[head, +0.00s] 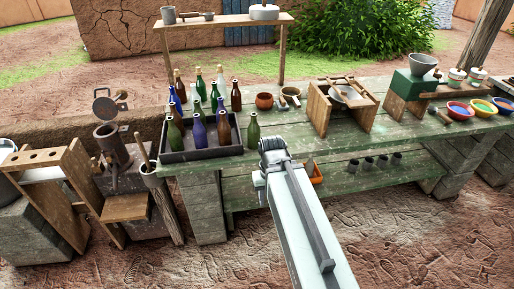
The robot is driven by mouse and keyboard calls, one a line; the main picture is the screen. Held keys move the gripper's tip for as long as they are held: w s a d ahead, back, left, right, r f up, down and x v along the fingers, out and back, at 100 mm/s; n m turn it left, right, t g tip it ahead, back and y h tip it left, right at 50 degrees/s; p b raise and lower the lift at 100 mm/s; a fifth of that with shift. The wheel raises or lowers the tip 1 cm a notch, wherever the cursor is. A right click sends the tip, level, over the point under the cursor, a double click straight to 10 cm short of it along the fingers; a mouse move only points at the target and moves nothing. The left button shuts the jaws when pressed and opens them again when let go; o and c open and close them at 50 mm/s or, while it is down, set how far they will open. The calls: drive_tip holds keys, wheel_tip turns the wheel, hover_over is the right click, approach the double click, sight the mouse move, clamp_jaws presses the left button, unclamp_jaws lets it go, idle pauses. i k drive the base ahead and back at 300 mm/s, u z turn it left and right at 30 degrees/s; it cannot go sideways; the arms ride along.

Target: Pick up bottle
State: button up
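Several glass bottles in green, blue, brown and pale tones stand at the left end of the green plank table. Many are in or behind a dark tray (206,153). A green bottle (253,131) stands upright just right of the tray. A brown bottle (224,130) and a blue bottle (199,132) stand in the tray's front part. A brown bottle (236,97) stands farther back. My gripper (272,146) is at the table's front edge, a little right of the green bottle and apparently apart from it. Its fingers are too small to read, and I see nothing held.
Behind are an orange pot (264,101) and a small bowl (290,96). A wooden stand (343,107), a green box (410,85) and coloured bowls (459,109) are to the right. A raised shelf (225,20) stands behind. The tabletop right of my gripper is mostly clear.

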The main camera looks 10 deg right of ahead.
sight(254, 131)
drive_tip(key=u, duration=0.6)
drive_tip(key=i, duration=0.85)
drive_tip(key=u, duration=0.45)
drive_tip(key=k, duration=0.9)
drive_tip(key=u, duration=0.2)
drive_tip(key=i, duration=0.6)
